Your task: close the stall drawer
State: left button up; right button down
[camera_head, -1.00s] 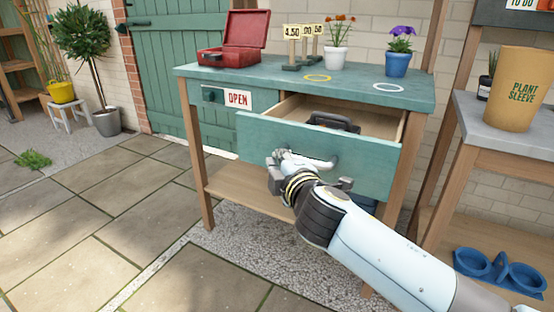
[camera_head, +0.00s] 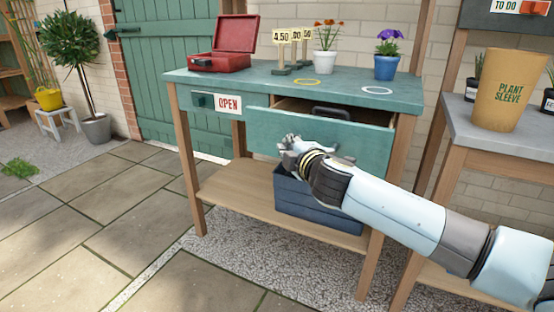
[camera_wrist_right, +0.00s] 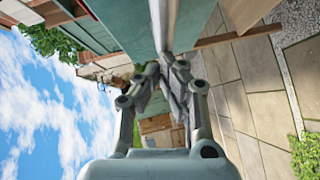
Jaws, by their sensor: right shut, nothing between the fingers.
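The stall drawer (camera_head: 345,140) has a teal front and stands partly open under the green stall top. A narrow gap above the front shows a dark handled object (camera_head: 332,112) inside. My right gripper (camera_head: 287,147) is shut and empty, with its fingertips at the left part of the drawer front. In the right wrist view the shut fingers (camera_wrist_right: 168,62) meet beside a teal panel (camera_wrist_right: 190,22), seemingly the drawer front. Whether they touch it is hard to tell. The drawer's own handle is hidden behind my gripper and wrist. My left gripper is not in view.
The stall top (camera_head: 345,85) holds a red cash box (camera_head: 222,58), price signs (camera_head: 282,45) and potted flowers (camera_head: 386,62). A blue crate (camera_head: 300,200) stands on the lower shelf (camera_head: 230,190). A grey side table (camera_head: 465,120) is at right. Paving in front is clear.

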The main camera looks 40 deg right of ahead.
jog(key=w+d, duration=0.1)
jog(key=d, duration=0.3)
jog(key=w+d+b, duration=0.1)
jog(key=w+d, duration=0.1)
jog(key=d, duration=0.2)
jog(key=w+d+b, duration=0.1)
jog(key=w+d, duration=0.1)
jog(key=d, duration=0.3)
jog(key=shift+w+f, duration=0.1)
jog(key=shift+w, duration=0.1)
jog(key=shift+w+d+b, duration=0.15)
jog(key=shift+d+b, duration=0.15)
jog(key=shift+d, duration=0.1)
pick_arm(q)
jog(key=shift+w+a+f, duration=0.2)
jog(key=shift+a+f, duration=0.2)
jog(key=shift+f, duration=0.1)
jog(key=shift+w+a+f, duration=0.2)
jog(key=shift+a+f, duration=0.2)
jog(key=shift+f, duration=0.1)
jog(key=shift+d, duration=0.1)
pick_arm(e)
jog(key=shift+d+r, duration=0.1)
jog(key=shift+r, duration=0.1)
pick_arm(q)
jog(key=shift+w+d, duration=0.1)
pick_arm(e)
jog(key=shift+w, duration=0.1)
